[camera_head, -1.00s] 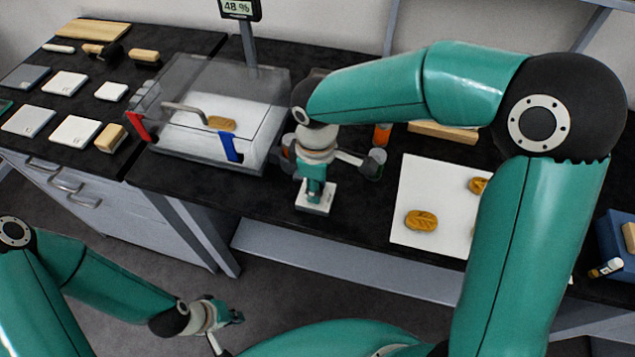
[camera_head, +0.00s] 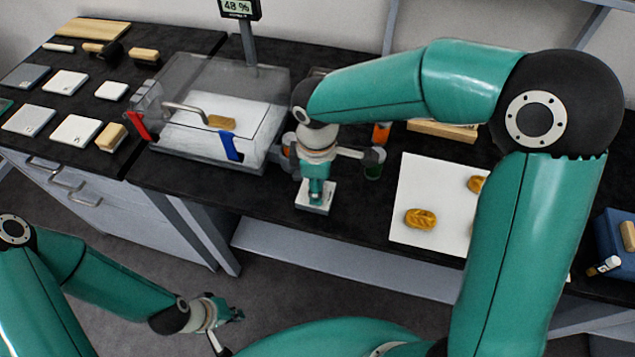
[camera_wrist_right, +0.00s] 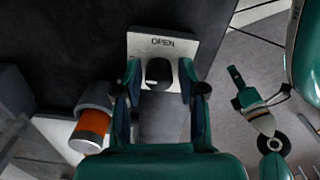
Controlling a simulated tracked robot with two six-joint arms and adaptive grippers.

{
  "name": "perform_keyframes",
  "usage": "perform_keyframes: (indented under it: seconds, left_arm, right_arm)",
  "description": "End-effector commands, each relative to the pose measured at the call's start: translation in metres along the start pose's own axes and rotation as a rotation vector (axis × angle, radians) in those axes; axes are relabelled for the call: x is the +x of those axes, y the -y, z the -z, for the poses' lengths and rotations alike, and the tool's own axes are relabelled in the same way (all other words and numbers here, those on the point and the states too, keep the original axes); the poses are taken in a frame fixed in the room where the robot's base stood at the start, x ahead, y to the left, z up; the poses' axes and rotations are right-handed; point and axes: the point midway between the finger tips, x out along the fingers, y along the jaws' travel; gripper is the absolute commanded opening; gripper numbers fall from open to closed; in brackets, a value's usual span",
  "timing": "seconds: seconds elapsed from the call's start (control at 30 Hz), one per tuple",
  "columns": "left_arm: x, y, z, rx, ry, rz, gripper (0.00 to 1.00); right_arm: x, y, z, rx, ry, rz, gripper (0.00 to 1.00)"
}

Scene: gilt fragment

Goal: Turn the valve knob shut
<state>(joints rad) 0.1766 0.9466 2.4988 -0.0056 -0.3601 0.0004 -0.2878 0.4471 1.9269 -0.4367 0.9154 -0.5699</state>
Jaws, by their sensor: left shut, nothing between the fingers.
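A white plate (camera_head: 325,206) sits at the front edge of the dark bench in the head view. In the right wrist view the plate (camera_wrist_right: 190,48) reads "OPEN", with a dark valve knob (camera_wrist_right: 158,70) below the word. My right gripper (camera_head: 316,198) points down over the plate and hides the knob in the head view. In the wrist view its fingers (camera_wrist_right: 160,88) are open, one on each side of the knob, with gaps showing. Whether they reach down to the knob's height I cannot tell. My left gripper (camera_head: 238,316) is shut and empty, low in front of the bench.
A clear-walled box (camera_head: 200,85) with a handle, red and blue clips and a display (camera_head: 239,8) stands left of my right gripper. A white sheet (camera_head: 410,190) bears golden fragments.

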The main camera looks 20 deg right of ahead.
Motion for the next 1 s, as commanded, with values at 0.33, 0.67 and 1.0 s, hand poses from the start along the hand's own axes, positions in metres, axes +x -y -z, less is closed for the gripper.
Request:
perform_keyframes:
  seconds: [0.33,0.67,1.0]
  left_arm:
    - [0.000,0.000,0.000,0.000,0.000,0.000,0.00]
    - [-0.001,0.000,0.000,0.000,0.000,0.000,0.00]
    - [0.000,0.000,0.000,0.000,0.000,0.000,0.00]
  right_arm:
    - [-0.001,-0.001,0.001,0.002,-0.003,-0.002,0.54]
    - [-0.037,-0.001,0.001,0.003,-0.006,-0.006,0.54]
    - [-0.101,-0.001,0.001,0.001,-0.004,-0.003,0.54]
